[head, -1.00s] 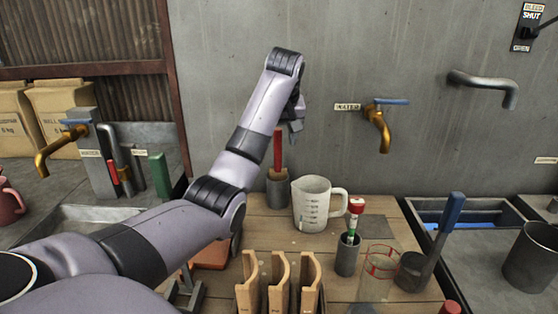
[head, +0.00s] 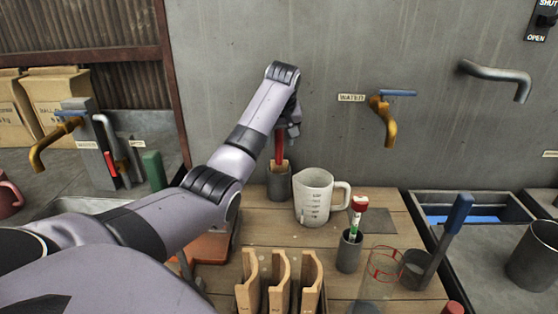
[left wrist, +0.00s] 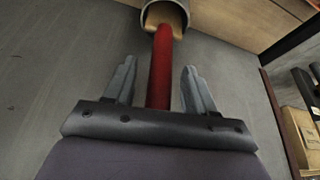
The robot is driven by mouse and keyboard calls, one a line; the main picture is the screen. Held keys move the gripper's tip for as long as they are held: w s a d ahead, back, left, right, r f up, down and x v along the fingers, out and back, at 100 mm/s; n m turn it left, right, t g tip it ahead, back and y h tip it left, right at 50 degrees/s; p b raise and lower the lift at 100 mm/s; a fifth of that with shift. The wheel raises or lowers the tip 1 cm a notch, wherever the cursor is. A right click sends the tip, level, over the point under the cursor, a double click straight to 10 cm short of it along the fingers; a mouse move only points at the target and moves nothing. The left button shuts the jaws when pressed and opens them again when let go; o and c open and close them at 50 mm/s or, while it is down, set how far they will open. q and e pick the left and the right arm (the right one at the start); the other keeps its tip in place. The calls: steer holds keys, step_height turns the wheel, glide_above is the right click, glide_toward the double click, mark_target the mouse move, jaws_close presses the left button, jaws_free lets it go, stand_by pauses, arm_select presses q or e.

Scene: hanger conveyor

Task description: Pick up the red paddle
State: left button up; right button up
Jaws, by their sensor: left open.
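The red paddle (head: 279,147) stands upright in a grey cup (head: 279,184) at the back of the wooden bench, against the wall. Its red handle is up, and its wooden lower part sits in the cup. My left gripper (head: 289,131) is at the handle's upper part. In the left wrist view the red handle (left wrist: 162,65) runs between the two open fingers of the left gripper (left wrist: 159,70), with a visible gap on each side. The wooden part shows at the cup mouth. My right gripper is not in view.
A white measuring jug (head: 314,199) stands just right of the cup. A holder with a red-topped stick (head: 354,222), a glass beaker (head: 384,265) and a blue-handled tool (head: 453,229) are farther right. Wooden pieces (head: 281,283) stand in front. A water tap (head: 386,114) juts from the wall.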

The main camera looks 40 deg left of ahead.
arm_select(q)
jaws_close()
